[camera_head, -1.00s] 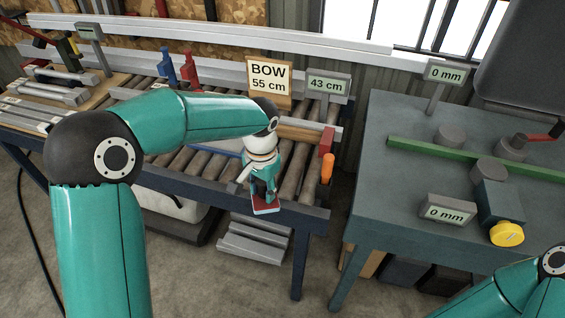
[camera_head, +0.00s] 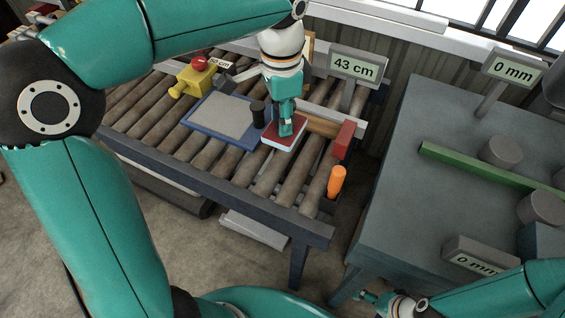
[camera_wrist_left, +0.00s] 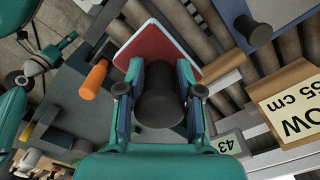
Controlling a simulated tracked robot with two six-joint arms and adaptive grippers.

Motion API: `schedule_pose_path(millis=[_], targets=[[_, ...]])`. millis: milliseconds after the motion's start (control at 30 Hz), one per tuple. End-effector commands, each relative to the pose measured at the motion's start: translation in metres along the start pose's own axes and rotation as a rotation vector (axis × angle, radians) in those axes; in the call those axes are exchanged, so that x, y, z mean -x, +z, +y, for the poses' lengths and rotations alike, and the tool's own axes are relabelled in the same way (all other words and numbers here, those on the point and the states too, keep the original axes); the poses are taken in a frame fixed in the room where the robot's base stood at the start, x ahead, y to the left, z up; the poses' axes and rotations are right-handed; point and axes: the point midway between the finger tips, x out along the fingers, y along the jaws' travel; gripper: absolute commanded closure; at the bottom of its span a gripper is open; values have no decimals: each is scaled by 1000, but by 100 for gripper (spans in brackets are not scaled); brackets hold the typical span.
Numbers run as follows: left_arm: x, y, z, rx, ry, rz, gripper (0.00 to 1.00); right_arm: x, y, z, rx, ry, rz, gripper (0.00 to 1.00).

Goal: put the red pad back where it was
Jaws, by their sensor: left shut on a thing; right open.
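The red pad (camera_head: 287,136) has a red top, a pale edge underneath and a dark knob (camera_wrist_left: 160,105) on top. My left gripper (camera_head: 286,122) is shut on this knob. It holds the pad over the rollers, just right of the blue-edged plate; I cannot tell whether the pad touches the rollers. In the left wrist view the red pad (camera_wrist_left: 157,42) shows beyond my fingers, with part hidden by the knob and fingers. My right gripper (camera_head: 368,298) is open and empty, low beside the grey bench.
The blue-edged grey plate (camera_head: 222,118) with a black knob (camera_head: 258,113) lies close left of the pad. A red block (camera_head: 343,139) and an orange peg (camera_head: 336,182) stand to the right. A yellow box with a red button (camera_head: 194,80) stands behind left. A "43 cm" sign (camera_head: 354,66) stands behind.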

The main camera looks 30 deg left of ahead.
Motion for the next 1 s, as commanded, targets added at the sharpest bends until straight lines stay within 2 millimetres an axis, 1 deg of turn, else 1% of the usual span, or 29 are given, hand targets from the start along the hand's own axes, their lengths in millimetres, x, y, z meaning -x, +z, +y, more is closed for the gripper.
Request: schedule_pose_path(millis=[33, 200, 300, 400, 500, 667, 800, 900, 1000], targets=[[-16, 2, 0, 3, 3, -5, 93, -2, 0, 1, 0, 0, 0, 26], [-62, 4, -1, 8, 4, -7, 93, -4, 0, 2, 0, 0, 0, 26], [-86, 4, -1, 8, 4, -5, 93, -5, 0, 2, 0, 0, 0, 26], [-104, 4, -1, 9, 3, -4, 93, -6, 0, 2, 0, 0, 0, 26], [-114, 3, -2, 10, 1, -2, 93, -6, 0, 2, 0, 0, 0, 26], [-124, 3, -2, 11, 1, -2, 93, -6, 0, 2, 0, 0, 1, 26], [-145, 4, -2, 10, 2, -4, 93, -6, 0, 2, 0, 0, 1, 26], [-156, 4, -2, 11, 2, -2, 93, -6, 0, 2, 0, 0, 1, 26], [-161, 4, -2, 12, 1, -1, 93, -6, 0, 2, 0, 0, 1, 26]])
